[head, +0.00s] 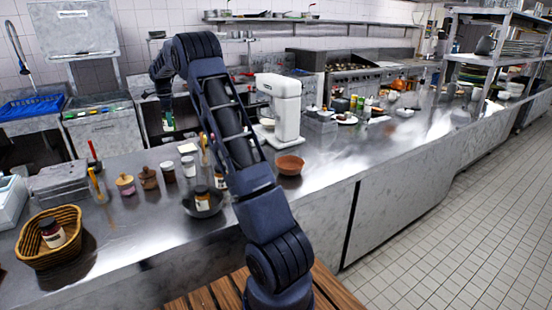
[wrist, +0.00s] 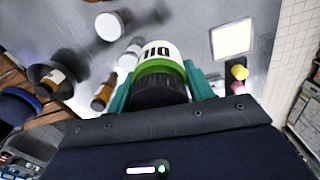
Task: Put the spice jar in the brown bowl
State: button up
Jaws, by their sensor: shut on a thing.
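The spice jar (wrist: 160,60), with a dark lid and a green-and-white label, is held between the teal fingers of my gripper (wrist: 158,78) in the wrist view. In the head view my gripper (head: 167,112) hangs high at the back of the counter, left of the mixer; the jar is small and hard to make out there. The brown bowl (head: 290,165) stands on the counter right of my arm, in front of the mixer, well away from my gripper. It looks empty. I cannot pick it out in the wrist view.
A dark bowl (head: 203,203) with a jar in it stands left of my arm. A wicker basket (head: 45,258) with a jar, several small jars and a white mixer (head: 279,110) stand on the steel counter (head: 350,165). The counter right of the brown bowl is clear.

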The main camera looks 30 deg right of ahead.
jog(key=s+d+m, duration=0.2)
jog(key=s+d, duration=0.1)
jog(key=d, duration=0.4)
jog(key=s+d+m, duration=0.2)
jog(key=d+m, duration=0.1)
jog(key=d, duration=0.4)
jog(key=m, duration=1.3)
send_over(290, 160)
jog(key=s+a, duration=0.4)
jog(key=s, duration=0.1)
jog(key=f, duration=1.9)
jog(key=shift+d, duration=0.3)
jog(key=shift+f, duration=0.2)
jog(key=o, duration=1.1)
jog(key=shift+o, duration=0.2)
